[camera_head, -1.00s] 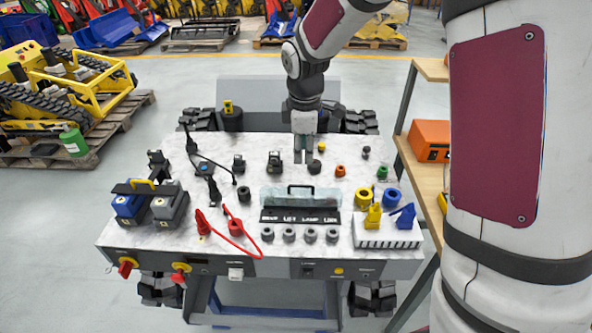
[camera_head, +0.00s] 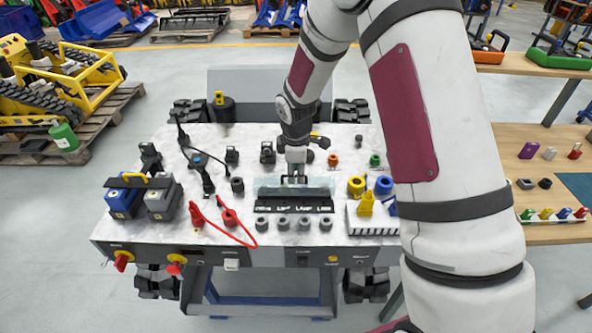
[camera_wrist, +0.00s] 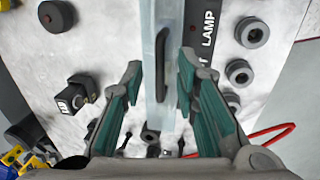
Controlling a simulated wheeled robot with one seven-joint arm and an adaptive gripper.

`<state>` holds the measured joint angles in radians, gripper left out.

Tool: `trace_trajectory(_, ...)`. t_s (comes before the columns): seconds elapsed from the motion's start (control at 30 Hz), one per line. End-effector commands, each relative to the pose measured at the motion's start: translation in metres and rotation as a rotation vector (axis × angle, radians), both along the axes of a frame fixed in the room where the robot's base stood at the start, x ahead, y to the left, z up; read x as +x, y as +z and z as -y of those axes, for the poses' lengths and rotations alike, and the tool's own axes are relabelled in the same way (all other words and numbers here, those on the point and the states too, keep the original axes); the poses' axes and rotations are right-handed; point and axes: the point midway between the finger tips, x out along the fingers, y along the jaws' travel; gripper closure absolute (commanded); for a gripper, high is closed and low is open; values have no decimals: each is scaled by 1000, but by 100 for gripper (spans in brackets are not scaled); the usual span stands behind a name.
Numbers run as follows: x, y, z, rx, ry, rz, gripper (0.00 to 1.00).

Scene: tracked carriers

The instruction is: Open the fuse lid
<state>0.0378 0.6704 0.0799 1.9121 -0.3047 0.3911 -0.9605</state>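The fuse lid (camera_wrist: 170,20) is a clear cover with a black bar handle (camera_wrist: 161,65). In the head view it sits at the middle of the grey table, behind the black label strip (camera_head: 294,207). It looks closed, though my arm partly hides it. My gripper (camera_wrist: 160,75) is open, with one teal-padded finger on each side of the handle in the wrist view. In the head view my gripper (camera_head: 296,176) points down at the handle. I cannot tell whether the fingers touch it.
Grey round sockets (camera_head: 262,223) line the front of the label strip. A white ribbed block with a yellow plug (camera_head: 366,203) stands to the right. Blue and grey batteries (camera_head: 124,202) and a red cable (camera_head: 238,233) lie to the left.

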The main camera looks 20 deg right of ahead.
Motion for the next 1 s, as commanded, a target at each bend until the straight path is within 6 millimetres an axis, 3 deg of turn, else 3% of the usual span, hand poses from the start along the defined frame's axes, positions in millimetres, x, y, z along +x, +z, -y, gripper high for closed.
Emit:
trace_trajectory(0.23, 0, -1, 0, 0, 0, 0, 72)
trace_trajectory(0.37, 0, 0, 0, 0, 0, 0, 99)
trace_trajectory(0.4, 0, 0, 0, 0, 0, 0, 100)
trace_trajectory(1.0, 10, -1, 4, 21, -6, -69, 100)
